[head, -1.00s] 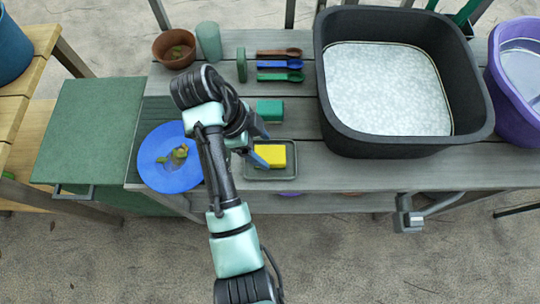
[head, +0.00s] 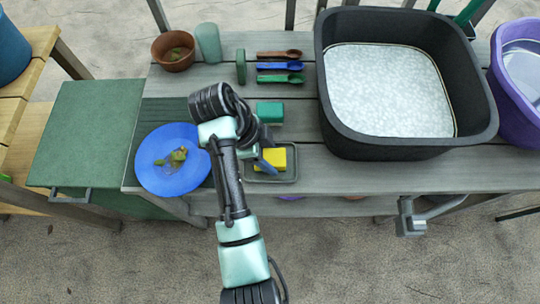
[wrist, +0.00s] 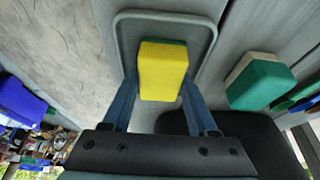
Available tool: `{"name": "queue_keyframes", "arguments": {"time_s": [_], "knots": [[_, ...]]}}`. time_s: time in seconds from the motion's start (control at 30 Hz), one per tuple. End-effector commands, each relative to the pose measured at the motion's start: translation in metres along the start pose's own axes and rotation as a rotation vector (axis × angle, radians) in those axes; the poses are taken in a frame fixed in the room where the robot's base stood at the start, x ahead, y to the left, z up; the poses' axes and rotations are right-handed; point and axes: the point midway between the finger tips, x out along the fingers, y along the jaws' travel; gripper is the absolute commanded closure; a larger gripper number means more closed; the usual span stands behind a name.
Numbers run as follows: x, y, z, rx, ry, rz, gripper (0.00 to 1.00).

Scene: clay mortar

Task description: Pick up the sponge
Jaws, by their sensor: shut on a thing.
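The sponge (head: 275,158) is a yellow block with a green layer, at the shallow grey tray (head: 288,177) on the grey worktop. The wrist view shows the sponge (wrist: 162,72) between the two blue fingers of my gripper (wrist: 160,84), one finger against each side. My gripper (head: 267,160) is shut on the sponge. The tray rim (wrist: 165,14) shows around the sponge in the wrist view. I cannot tell whether the sponge touches the tray floor. My arm hides part of the tray's left side in the head view.
A green block (head: 270,111), also in the wrist view (wrist: 258,85), lies behind the tray. A blue plate (head: 150,178) with scraps lies left of my arm. A black basin (head: 405,140) stands right. Several spoons (head: 280,66) and pots lie farther back.

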Motion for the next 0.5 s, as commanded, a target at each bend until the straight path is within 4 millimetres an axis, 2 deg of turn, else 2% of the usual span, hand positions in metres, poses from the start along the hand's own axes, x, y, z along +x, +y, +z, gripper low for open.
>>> {"name": "queue_keyframes", "arguments": {"time_s": [0.27, 0.43, 0.5], "knots": [[-0.007, -0.001, -0.003, 0.001, 0.000, -0.003, 0.94], [-0.029, -0.001, -0.011, 0.002, -0.001, -0.004, 0.94], [-0.045, -0.001, -0.018, 0.001, -0.001, -0.003, 0.94]]}}
